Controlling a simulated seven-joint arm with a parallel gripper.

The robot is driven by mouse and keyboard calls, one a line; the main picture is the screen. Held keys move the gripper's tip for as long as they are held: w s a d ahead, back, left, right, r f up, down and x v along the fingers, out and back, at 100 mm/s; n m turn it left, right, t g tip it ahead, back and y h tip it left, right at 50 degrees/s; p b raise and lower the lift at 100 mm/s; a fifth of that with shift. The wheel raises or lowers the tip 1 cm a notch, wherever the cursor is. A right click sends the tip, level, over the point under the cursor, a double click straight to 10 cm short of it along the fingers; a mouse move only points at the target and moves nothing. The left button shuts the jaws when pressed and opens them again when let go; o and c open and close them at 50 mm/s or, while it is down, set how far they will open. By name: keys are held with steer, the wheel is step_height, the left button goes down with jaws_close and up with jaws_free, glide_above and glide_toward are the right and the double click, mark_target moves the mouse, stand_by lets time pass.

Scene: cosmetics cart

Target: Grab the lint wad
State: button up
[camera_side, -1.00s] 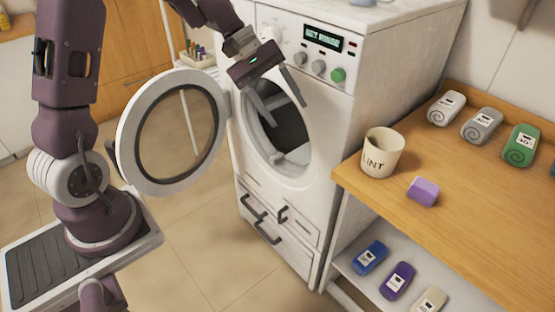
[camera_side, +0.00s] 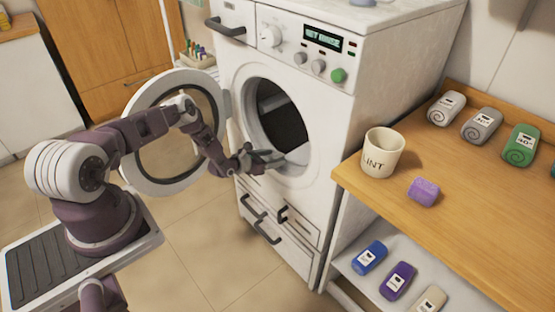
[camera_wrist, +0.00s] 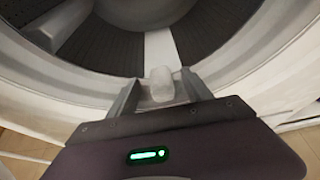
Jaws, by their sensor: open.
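The lint wad (camera_wrist: 161,80) is a small whitish lump at the lower lip of the washer's drum opening in the wrist view. My gripper (camera_wrist: 160,92) is open, with one finger on each side of the wad. I cannot tell whether the fingers touch it. In the side view my gripper (camera_side: 272,158) is low at the front of the round opening, pointing into it. I cannot make out the wad clearly there, where the fingers are in front of that spot.
The washer's round door (camera_side: 143,181) stands open at left, behind my arm. The dark drum (camera_side: 275,110) lies beyond the opening. A cream LINT cup (camera_side: 382,155) and a purple block (camera_side: 424,192) sit on the wooden counter (camera_side: 480,215) at right, near several rolled items.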

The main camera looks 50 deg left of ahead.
steer(key=shift+x, duration=0.8)
jaws_close()
steer(key=shift+r, duration=0.1)
